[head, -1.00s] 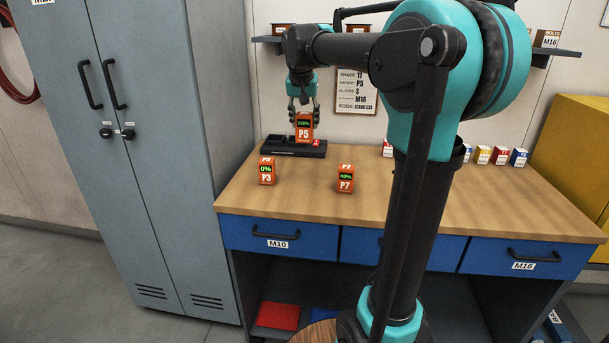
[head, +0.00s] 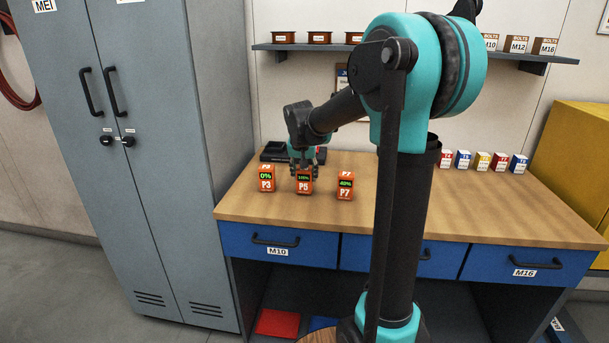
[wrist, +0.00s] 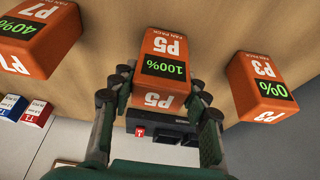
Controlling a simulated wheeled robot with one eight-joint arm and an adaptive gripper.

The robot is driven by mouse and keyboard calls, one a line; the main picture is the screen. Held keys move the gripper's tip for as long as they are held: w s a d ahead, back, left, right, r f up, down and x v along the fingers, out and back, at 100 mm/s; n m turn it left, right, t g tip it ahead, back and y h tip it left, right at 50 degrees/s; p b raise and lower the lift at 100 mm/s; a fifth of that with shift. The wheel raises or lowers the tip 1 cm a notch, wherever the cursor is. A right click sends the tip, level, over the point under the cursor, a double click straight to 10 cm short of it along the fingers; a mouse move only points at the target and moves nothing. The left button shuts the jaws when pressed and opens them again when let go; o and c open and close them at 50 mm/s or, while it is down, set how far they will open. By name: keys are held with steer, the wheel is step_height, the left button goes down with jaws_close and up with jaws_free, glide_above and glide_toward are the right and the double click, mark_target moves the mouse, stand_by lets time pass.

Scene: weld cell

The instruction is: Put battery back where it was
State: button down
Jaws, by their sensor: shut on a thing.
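The orange battery P5 (head: 304,184), its display reading 100%, is at the bench top between two other batteries. My gripper (head: 304,170) is shut on it from above and behind. In the wrist view the fingers (wrist: 158,90) sit on both sides of battery P5 (wrist: 160,55). I cannot tell for sure whether its base touches the wood. Battery P3 (head: 266,180), reading 0%, stands to its left, and battery P7 (head: 345,186), reading 40%, to its right. The black charger (head: 275,152) is behind, partly hidden by my gripper.
The wooden bench top (head: 440,212) is clear at front right. Several small coloured boxes (head: 482,160) stand along its back right. A tall grey cabinet (head: 165,130) borders the bench on the left. A wall shelf (head: 330,47) runs above.

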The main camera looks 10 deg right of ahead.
steer(key=shift+f, duration=0.15)
steer(key=c, duration=0.8)
jaws_free()
steer(key=v, duration=1.2)
steer(key=shift+s, duration=0.2)
